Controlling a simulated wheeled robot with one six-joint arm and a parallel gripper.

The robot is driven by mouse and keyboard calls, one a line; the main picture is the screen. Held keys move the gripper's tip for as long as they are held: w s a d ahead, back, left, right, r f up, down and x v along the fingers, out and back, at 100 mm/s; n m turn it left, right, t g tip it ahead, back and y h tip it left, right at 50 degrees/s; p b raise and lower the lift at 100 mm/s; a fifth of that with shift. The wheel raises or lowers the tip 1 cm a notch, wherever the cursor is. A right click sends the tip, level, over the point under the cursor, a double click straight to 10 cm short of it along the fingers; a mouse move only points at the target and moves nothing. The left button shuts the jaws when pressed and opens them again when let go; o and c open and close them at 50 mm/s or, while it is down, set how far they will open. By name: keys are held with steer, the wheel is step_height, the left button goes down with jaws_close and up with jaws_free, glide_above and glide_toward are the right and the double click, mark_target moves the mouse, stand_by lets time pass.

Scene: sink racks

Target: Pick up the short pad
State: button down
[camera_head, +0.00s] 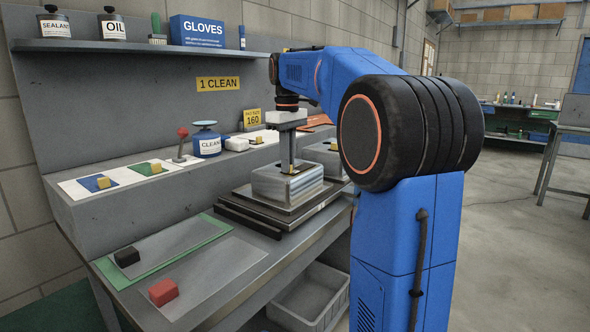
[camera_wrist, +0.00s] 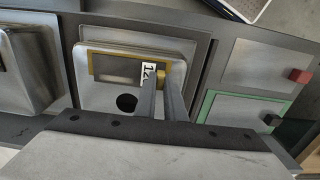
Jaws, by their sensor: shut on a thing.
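My gripper (camera_head: 291,168) reaches down over a grey metal box-shaped piece (camera_head: 284,186) on a dark stand. In the wrist view its two fingers (camera_wrist: 164,84) are shut on a small yellow block (camera_wrist: 162,76). I take this block for the handle of the short pad. Beside it are a white label (camera_wrist: 148,70), only partly readable, and a flat grey area (camera_wrist: 112,68) edged in yellow on the metal piece (camera_wrist: 98,98). Whether the pad touches the metal is not clear. The fingers hide part of it.
A red block (camera_head: 163,292) and a black block (camera_head: 127,256) sit on grey plates at the front left. Blue and green cards with yellow blocks lie on the ledge near a blue CLEAN can (camera_head: 207,142). A PAD SIZE 160 sign (camera_head: 252,118) stands behind.

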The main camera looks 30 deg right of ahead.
steer(key=shift+r, duration=0.1)
step_height(320, 180, up, 10)
stand_by(0.5)
steer(key=shift+r, duration=2.9)
steer(key=shift+s, duration=0.1)
